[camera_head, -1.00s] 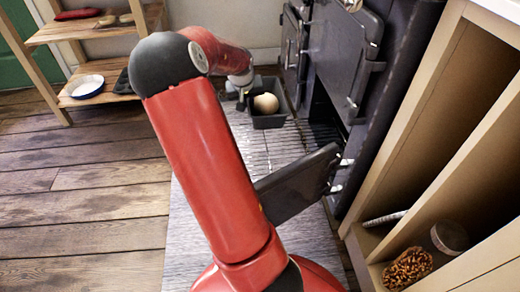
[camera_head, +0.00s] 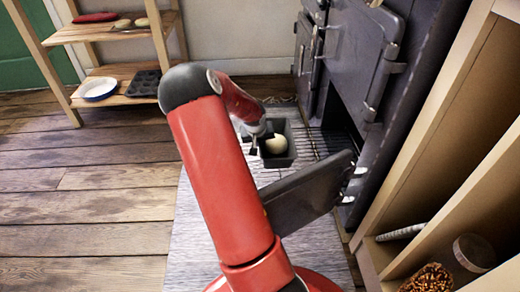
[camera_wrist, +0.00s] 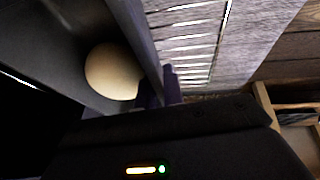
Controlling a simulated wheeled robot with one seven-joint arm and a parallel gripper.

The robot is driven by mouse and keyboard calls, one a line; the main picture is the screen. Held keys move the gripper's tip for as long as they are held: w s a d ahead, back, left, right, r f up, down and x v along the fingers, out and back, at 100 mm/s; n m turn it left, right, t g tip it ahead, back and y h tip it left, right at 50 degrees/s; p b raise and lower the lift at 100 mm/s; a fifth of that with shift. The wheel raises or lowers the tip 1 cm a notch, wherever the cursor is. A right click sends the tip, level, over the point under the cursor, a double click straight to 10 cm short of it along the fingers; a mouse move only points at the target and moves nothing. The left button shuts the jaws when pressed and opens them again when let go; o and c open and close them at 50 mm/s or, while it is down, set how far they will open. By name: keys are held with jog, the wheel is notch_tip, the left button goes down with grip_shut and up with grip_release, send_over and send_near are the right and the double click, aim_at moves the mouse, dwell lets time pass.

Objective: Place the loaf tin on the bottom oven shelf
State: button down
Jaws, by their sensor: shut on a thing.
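The dark grey loaf tin (camera_head: 281,161) holds a pale round lump (camera_head: 277,144) and is above or on a wire oven shelf (camera_head: 322,142) in front of the range. I cannot tell whether it touches the bars. My gripper (camera_head: 256,145) is shut on the tin's left wall. In the wrist view, the fingers (camera_wrist: 160,88) grip the tin wall (camera_wrist: 136,32), with the lump (camera_wrist: 113,70) inside the tin. The oven's low opening (camera_head: 343,118) is right of the tin, its interior dark.
The dark oven door (camera_head: 308,194) stands open, nearer than the tin. Upper range doors (camera_head: 352,45) are closed above. A wooden cabinet (camera_head: 440,150) is at right. A wooden shelf unit (camera_head: 125,88) stands far left. The plank floor at left is clear.

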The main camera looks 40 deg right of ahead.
notch_tip(320, 180, down, 3)
jog(key=shift+f+b, duration=0.1)
jog(key=shift+b, duration=0.3)
jog(key=c, duration=1.5)
grip_release()
